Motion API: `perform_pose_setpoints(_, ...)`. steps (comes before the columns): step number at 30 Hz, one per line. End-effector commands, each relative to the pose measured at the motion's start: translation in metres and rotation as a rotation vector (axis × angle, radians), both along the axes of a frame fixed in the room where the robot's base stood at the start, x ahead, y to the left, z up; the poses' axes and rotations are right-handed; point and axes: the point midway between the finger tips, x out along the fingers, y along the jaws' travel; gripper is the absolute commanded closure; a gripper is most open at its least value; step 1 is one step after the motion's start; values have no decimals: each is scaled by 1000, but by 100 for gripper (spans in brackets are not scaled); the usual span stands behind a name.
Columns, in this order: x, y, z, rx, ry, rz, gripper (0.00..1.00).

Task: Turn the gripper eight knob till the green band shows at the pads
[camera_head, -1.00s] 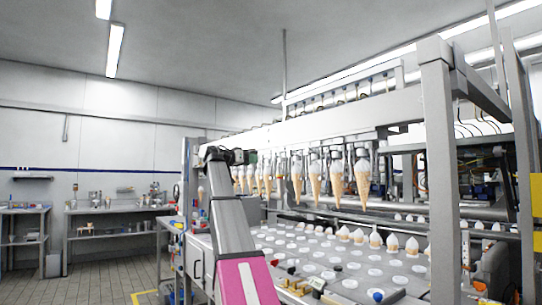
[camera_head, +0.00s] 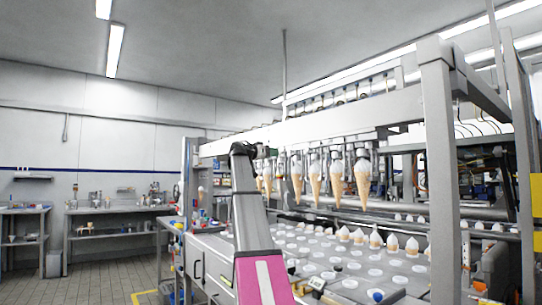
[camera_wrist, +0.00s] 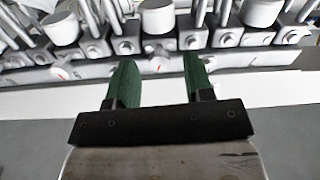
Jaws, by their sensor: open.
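A row of cone grippers holding cones (camera_head: 336,178) hangs under the machine's long beam in the head view. In the wrist view, white round caps (camera_wrist: 157,16) and small round dials (camera_wrist: 160,64), some with a red mark, line a grey metal rail. I cannot tell which is the gripper eight knob, and no green band shows at any pads. My gripper (camera_wrist: 157,60) has two green fingers, spread apart and empty. They point at the rail, with a dial seen between them; contact cannot be told.
The machine's grey upright (camera_head: 440,170) stands to the right. A tray deck (camera_head: 330,262) with white round holders and several cones lies below the row. Work benches (camera_head: 115,212) stand at the back left. The tiled floor (camera_head: 110,275) at the left is open.

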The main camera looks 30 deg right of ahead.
Motion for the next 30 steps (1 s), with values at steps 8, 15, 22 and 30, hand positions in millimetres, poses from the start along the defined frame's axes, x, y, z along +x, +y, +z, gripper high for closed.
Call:
perform_pose_setpoints(8,1,-4,0,0,0,1,52)
perform_pose_setpoints(15,1,-4,0,0,0,0,100)
perform_pose_setpoints(22,1,-4,0,-5,32,0,100)
perform_pose_setpoints(30,1,-4,0,-33,236,1,100)
